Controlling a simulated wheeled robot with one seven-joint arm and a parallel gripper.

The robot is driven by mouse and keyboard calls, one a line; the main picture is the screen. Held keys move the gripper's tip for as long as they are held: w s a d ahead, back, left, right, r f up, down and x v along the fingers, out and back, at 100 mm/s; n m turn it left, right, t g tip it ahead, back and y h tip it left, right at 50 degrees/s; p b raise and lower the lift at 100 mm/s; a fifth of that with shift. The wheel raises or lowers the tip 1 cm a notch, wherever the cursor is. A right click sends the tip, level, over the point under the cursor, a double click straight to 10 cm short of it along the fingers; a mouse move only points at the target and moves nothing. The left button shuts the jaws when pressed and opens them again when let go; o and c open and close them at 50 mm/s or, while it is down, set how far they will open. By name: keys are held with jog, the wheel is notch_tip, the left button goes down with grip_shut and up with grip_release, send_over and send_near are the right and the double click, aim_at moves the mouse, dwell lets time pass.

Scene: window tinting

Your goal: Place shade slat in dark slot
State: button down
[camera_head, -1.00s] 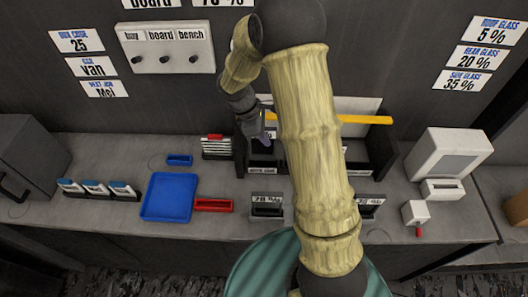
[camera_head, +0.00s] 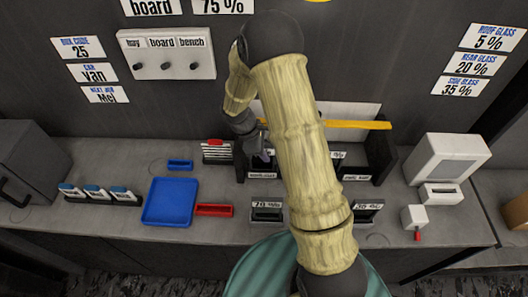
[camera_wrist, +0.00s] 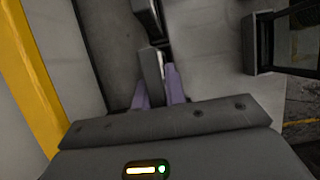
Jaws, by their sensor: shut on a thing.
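My gripper (camera_head: 264,156) is over the dark open rack at the back of the bench, partly hidden by my arm. In the wrist view its two purple fingers (camera_wrist: 157,88) are shut on a thin grey slat (camera_wrist: 152,66), which stands up between them. A dark slotted block (camera_wrist: 147,14) shows beyond the slat, apart from it in the picture. In the head view a black slotted block (camera_head: 267,213) with a 70 % label stands in front of the rack. Another slotted block (camera_head: 366,214), with a 35 % label, stands to the right. I cannot tell which slot is the dark one.
A yellow bar (camera_head: 355,125) runs along the rack's back. A blue tray (camera_head: 170,202) and a red holder (camera_head: 214,210) lie to the left. A white machine (camera_head: 447,160) stands at the right. The bench front is mostly clear.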

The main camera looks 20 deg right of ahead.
jog(key=shift+d, duration=0.1)
jog(key=shift+s+f, duration=0.1)
jog(key=c, duration=1.5)
grip_release()
jog(key=shift+o, duration=0.2)
jog(key=b+v, duration=0.1)
jog(key=v, duration=1.1)
jog(key=shift+b, duration=0.35)
